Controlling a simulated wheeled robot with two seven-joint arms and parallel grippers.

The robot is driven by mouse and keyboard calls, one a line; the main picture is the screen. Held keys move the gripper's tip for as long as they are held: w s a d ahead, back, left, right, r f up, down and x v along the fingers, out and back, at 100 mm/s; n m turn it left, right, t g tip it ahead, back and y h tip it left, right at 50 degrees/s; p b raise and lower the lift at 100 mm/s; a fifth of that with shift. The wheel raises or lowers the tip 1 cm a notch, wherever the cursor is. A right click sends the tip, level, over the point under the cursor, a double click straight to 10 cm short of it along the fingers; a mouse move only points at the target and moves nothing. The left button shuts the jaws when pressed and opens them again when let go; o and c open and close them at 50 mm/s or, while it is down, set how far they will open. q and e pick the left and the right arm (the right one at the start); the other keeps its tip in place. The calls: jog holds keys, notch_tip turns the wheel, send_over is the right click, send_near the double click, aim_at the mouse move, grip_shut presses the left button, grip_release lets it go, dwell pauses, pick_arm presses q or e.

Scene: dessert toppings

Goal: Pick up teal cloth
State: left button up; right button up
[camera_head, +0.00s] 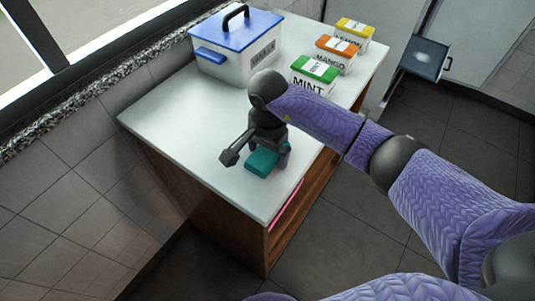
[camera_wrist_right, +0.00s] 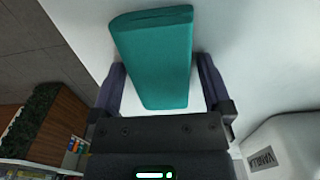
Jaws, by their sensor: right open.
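The teal cloth (camera_head: 262,161) is a folded block lying on the white counter near its front edge. In the right wrist view the cloth (camera_wrist_right: 155,55) lies between the two fingers, with a gap visible at the right finger and little or none at the left. My right gripper (camera_head: 268,155) is over the cloth and partly covers it in the head view. In the wrist view the right gripper (camera_wrist_right: 162,85) is open, one finger on each side of the cloth. My left gripper is not in view.
Mint (camera_head: 314,76), mango (camera_head: 335,55) and lemon (camera_head: 354,33) boxes stand along the counter's right side. A white vanilla container (camera_head: 235,60) with a blue lid stands at the back. The counter (camera_head: 180,115) is clear left of the cloth. A tiled wall borders it.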

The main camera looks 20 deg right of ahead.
aim_at(268, 151)
jog(key=shift+c, duration=0.7)
jog(key=c, duration=0.9)
jog(key=shift+r, duration=0.1)
notch_tip(268, 151, up, 9)
jog(key=shift+r+p, duration=0.1)
jog(key=shift+p, duration=1.1)
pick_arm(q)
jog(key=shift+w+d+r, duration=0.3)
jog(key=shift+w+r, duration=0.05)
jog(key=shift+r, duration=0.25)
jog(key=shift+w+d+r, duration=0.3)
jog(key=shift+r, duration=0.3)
pick_arm(e)
jog(key=shift+r, duration=0.4)
